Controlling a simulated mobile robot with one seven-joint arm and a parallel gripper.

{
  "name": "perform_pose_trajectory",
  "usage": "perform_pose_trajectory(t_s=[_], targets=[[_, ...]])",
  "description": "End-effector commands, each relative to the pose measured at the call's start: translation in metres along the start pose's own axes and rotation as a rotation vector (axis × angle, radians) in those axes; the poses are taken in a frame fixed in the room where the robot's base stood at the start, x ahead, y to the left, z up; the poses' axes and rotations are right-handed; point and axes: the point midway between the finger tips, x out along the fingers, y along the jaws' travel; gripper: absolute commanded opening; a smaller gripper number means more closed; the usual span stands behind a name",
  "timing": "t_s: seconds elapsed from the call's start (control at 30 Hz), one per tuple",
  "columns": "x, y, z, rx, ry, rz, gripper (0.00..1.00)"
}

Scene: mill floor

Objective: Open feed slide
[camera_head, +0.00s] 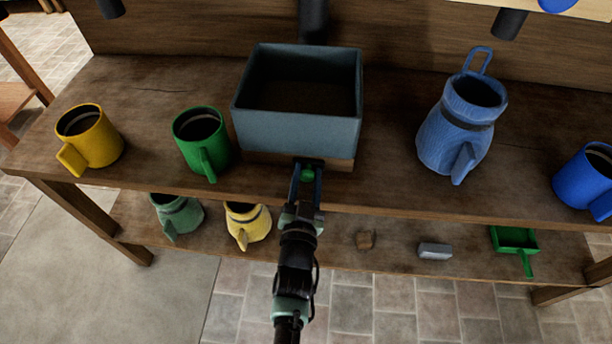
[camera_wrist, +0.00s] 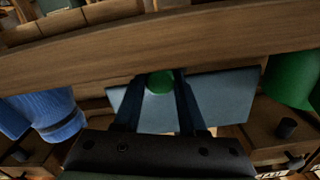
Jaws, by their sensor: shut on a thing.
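The blue-grey open-topped box (camera_head: 300,132) stands on the wooden bench, with a brown wooden strip along its base. A small green knob (camera_head: 307,174) sits at its lower front edge. My gripper (camera_head: 307,178) reaches up from the front and is shut on the green knob. In the wrist view the knob (camera_wrist: 160,82) shows between the two finger tips of my gripper (camera_wrist: 160,88). Below the box a pale blue-grey plate (camera_wrist: 225,95) shows behind the fingers in the wrist view. How far the slide stands out is hard to tell.
On the bench top (camera_head: 385,190) are a yellow mug (camera_head: 95,140), a green mug (camera_head: 200,135), a blue ribbed jug (camera_head: 452,140) and a blue mug (camera_head: 585,180). The lower shelf holds a green jug (camera_head: 178,215), a yellow jug (camera_head: 247,225), a grey block (camera_head: 434,250) and a green scoop (camera_head: 515,240).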

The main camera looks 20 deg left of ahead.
Motion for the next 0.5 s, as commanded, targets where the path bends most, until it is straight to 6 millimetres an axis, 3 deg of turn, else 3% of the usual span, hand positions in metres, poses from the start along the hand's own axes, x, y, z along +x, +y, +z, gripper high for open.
perform_pose_trajectory(t_s=[0.33,0.37,0.5], targets=[[-0.0003,0.0005,0.0002,0.005,0.0,0.001,0.0],[-0.0003,0.0005,0.0001,0.005,0.0,0.001,0.44],[-0.0003,0.0004,0.0002,0.005,0.0,0.001,0.69]])
